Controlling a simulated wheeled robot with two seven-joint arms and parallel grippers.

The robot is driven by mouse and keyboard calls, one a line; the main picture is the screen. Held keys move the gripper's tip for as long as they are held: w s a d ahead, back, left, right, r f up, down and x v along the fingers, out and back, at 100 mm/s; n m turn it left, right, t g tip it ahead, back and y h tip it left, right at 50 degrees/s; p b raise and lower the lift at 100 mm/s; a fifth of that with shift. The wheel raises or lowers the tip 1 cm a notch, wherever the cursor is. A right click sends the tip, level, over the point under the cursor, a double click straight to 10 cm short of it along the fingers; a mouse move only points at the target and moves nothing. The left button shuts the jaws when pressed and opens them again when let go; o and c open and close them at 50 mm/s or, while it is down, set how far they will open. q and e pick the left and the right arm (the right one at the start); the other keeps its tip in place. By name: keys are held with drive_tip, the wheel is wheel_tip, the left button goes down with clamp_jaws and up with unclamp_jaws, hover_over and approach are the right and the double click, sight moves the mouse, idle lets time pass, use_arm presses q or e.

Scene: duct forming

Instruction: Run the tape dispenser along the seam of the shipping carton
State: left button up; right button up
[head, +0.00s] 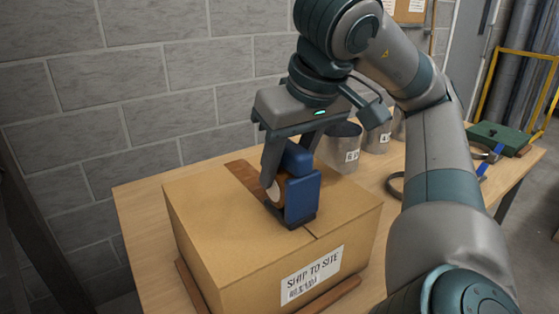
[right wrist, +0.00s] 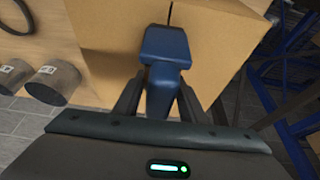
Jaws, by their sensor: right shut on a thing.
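The shipping carton (head: 215,221) stands on the wooden table with a "SHIP TO SITE" label on its front side. A strip of brown tape (head: 246,178) lies along the far part of its top seam; bare seam shows at the near edge. The blue tape dispenser (head: 302,197), with a tan roll, is on the carton's top at the seam, at the near end of the strip. My right gripper (head: 292,170) is shut on the dispenser from above. The right wrist view shows the dispenser (right wrist: 165,60) between its fingers. My left gripper is not in view.
Metal duct cans (head: 341,147) stand behind the carton on the table (head: 140,205). A dark ring (head: 394,186) and a green case (head: 497,138) lie to the right. Wooden strips (head: 332,297) flank the carton's base. A grey block wall stands behind.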

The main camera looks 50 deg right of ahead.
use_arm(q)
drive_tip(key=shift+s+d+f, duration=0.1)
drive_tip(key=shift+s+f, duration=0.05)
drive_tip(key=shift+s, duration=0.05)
